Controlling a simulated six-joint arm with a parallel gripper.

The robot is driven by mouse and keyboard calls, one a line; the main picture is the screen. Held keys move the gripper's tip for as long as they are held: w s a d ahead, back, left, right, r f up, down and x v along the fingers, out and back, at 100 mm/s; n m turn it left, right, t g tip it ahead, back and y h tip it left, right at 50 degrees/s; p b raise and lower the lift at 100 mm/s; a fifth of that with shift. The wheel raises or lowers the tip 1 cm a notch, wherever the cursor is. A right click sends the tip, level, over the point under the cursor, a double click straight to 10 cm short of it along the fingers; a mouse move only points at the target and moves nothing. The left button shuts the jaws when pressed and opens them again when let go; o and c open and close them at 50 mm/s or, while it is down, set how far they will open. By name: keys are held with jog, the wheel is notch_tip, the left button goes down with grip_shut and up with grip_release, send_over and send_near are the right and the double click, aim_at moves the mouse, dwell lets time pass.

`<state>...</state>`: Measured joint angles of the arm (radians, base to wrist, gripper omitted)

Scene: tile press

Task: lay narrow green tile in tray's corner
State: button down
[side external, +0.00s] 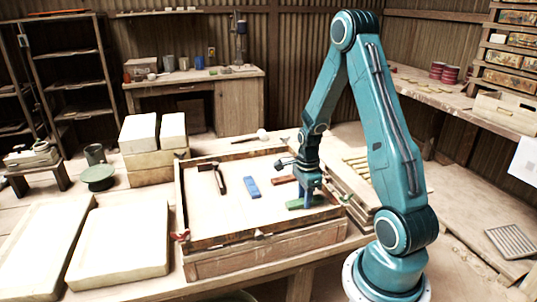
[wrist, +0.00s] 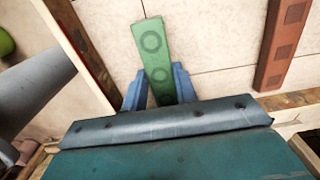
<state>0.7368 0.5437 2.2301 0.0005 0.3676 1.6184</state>
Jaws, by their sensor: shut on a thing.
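The narrow green tile, marked with rings, sits between the blue fingers of my gripper (wrist: 160,74) in the wrist view (wrist: 152,45). My gripper is shut on it near one end, and the rest sticks out past the fingers. In the side view, my gripper (side external: 309,200) points down inside the wooden-framed tray (side external: 240,239), near its front right corner. The green tile (side external: 295,204) shows there low over the pale bed. I cannot tell whether it touches the bed. The tray's wooden rim also shows in the wrist view (wrist: 84,47).
A blue tile (side external: 252,187) and a red-brown tile (side external: 284,180) lie on the tray's bed, left of and behind my gripper. A dark hammer-like tool (side external: 219,182) lies farther left. The front left of the bed is clear.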

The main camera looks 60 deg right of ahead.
jog(key=c, duration=1.1)
grip_release()
jog(key=shift+f, duration=0.1)
jog(key=shift+r, duration=0.2)
notch_tip(320, 180, up, 12)
